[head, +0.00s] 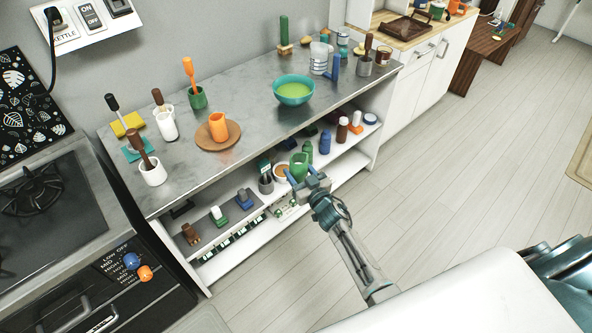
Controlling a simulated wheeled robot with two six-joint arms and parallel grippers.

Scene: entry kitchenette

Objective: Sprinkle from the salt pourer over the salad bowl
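The salad bowl seems to be the teal bowl (294,97) with green contents, upright on the grey countertop. I cannot tell which item is the salt pourer; small jars and a clear container (319,58) stand behind the bowl, and several bottles are on the shelf below. My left gripper (304,176) is low in front of the shelf, below the bowl. Its blue fingertips look apart, with a green mug-like vessel (299,163) behind them; I see nothing held. Part of my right arm shows at the right edge; its gripper is out of view.
An orange cup (218,127) stands on a round wooden board (232,137). Several utensil holders crowd the counter's left half. The stove (50,215) is at the left, a white cabinet (425,75) at the back right. The floor (450,170) at the right is clear.

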